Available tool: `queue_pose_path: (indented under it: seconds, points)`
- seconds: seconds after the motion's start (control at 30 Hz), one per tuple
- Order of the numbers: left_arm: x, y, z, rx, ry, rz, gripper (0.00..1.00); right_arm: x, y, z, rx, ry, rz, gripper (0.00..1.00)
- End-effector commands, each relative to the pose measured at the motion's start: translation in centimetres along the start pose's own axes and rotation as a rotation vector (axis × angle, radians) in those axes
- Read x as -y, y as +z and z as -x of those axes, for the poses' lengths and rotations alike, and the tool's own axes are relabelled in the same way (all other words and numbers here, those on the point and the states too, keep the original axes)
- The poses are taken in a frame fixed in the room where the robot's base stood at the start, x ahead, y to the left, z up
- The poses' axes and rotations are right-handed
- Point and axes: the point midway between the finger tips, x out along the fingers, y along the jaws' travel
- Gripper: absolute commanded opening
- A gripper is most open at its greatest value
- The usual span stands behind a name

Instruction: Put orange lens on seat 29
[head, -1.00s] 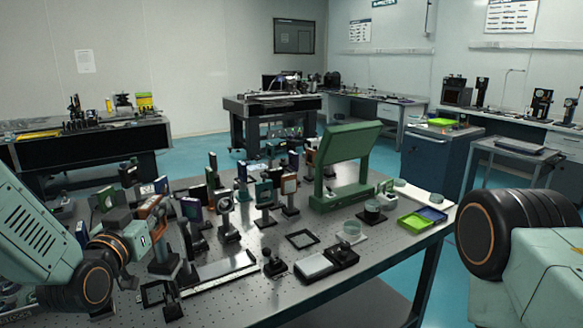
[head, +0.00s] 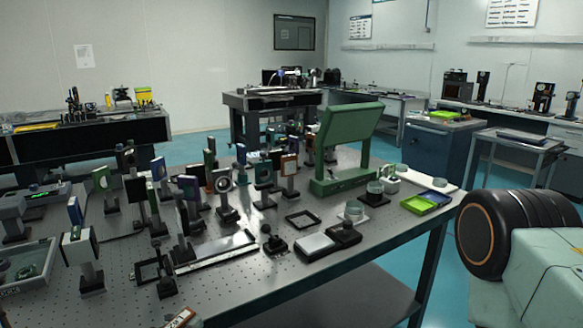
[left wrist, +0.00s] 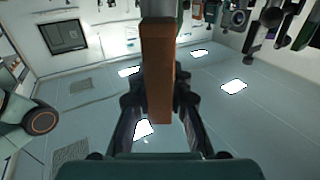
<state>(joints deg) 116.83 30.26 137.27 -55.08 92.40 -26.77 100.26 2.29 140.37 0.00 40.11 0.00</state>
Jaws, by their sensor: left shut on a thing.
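My left gripper (left wrist: 159,92) is shut on an orange-brown framed piece, which I take as the orange lens (left wrist: 158,60). In the left wrist view the piece shows edge-on as an upright bar between the two dark fingers. In the head view a small brown and white part, probably the same lens (head: 180,318), shows at the bottom edge, low by the table's near side; the gripper there is mostly out of frame. No seat number is readable, so I cannot tell which spot is seat 29. My right gripper is out of view.
The perforated optical table (head: 235,285) carries many upright mounted optics. A grey tray (head: 40,270) is at left.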

Motion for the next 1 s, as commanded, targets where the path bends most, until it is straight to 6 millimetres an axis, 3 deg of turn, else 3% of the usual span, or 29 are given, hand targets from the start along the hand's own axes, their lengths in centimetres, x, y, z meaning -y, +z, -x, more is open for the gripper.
queue_pose_path:
  seconds: [0.2,0.4,0.77,1.0]
  points:
    - [-0.3,3.2,1.2,-0.001,-0.014,0.001,0.0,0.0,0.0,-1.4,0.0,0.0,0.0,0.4]
    - [-0.3,4.5,1.6,-0.003,-0.02,-0.001,0.0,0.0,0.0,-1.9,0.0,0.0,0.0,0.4]
    - [-0.3,4.4,1.6,-0.003,-0.02,-0.001,0.0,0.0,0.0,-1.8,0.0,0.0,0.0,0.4]
    - [0.2,1.9,0.9,-0.005,-0.021,-0.001,0.0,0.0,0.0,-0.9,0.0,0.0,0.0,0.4]
